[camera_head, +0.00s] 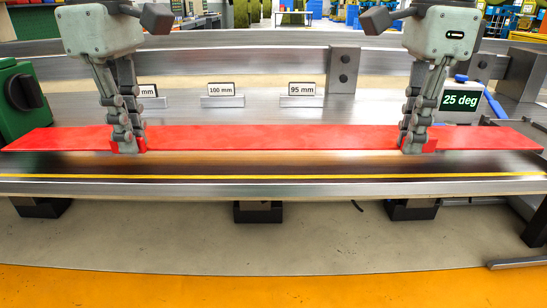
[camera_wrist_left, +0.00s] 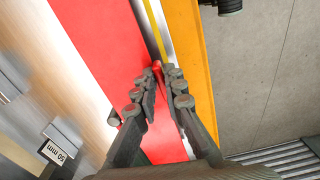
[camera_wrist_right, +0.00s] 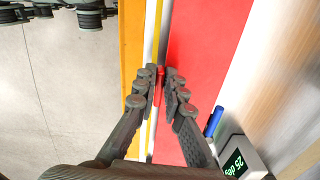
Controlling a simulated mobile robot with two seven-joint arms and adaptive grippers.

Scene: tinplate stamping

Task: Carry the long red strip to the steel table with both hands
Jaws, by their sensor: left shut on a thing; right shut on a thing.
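The long red strip (camera_head: 270,138) lies flat along the steel table (camera_head: 270,188), spanning nearly the whole width of the head view. It also shows in the left wrist view (camera_wrist_left: 100,40) and the right wrist view (camera_wrist_right: 205,40). My left gripper (camera_head: 127,148) is shut on a red upright part of the strip at the left. My right gripper (camera_head: 412,147) is shut on a similar red part at the right. Both grippers point down. The fingers hide the exact contact. I cannot tell whether the strip rests on the table or hangs just above it.
Small signs stand behind the strip, among them "100 mm" (camera_head: 221,90) and "95 mm" (camera_head: 302,90). A display reading "25 deg" (camera_head: 460,99) stands at the right, beside a blue-handled tool (camera_head: 495,106). A green machine part (camera_head: 20,102) is at the left. A yellow line runs along the front edge.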

